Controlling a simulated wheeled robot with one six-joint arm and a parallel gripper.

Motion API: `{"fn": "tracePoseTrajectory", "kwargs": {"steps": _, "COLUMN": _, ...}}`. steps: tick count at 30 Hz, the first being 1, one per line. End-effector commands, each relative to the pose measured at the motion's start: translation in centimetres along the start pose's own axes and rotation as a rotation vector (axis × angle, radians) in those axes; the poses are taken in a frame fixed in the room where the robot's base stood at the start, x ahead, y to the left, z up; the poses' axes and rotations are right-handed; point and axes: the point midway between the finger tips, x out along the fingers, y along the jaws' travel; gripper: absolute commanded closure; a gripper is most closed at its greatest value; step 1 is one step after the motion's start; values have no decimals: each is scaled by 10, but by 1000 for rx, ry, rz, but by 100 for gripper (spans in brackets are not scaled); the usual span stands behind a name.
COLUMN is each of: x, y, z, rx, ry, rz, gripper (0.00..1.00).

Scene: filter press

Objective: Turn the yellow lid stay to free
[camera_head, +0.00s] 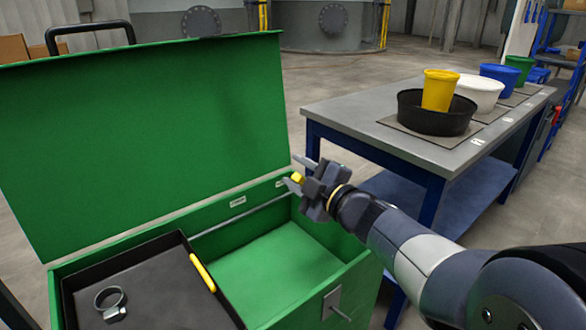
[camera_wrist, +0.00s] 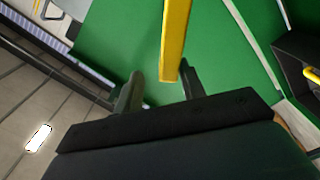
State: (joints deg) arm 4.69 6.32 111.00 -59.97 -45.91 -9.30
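The yellow lid stay (camera_wrist: 175,38) is a flat bar in the wrist view. It comes down from the top edge and its end lies between my gripper's fingers (camera_wrist: 160,85), closer to the right finger, with a clear gap to the left one. In the head view my gripper (camera_head: 298,175) is at the right rear corner of the green box, fingers apart. Only a small yellow piece of the stay (camera_head: 297,178) shows between them. The green lid (camera_head: 150,120) stands raised, leaning back. The rest of the stay is hidden in the head view.
A black tray (camera_head: 150,300) with a yellow handle (camera_head: 203,272) and a metal clamp ring (camera_head: 110,302) sits in the box (camera_head: 350,285). Two white labels mark the inner rear wall. A grey table (camera_head: 350,112) with a black basin (camera_head: 434,122) and coloured buckets stands right.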

Motion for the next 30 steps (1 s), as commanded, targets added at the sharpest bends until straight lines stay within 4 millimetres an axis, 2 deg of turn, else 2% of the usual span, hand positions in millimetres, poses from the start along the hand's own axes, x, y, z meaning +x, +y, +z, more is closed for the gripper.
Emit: {"fn": "tracePoseTrajectory", "kwargs": {"steps": 30, "x": -72, "y": 1, "z": 0, "rx": 0, "ry": -2, "rz": 1, "gripper": 62}}
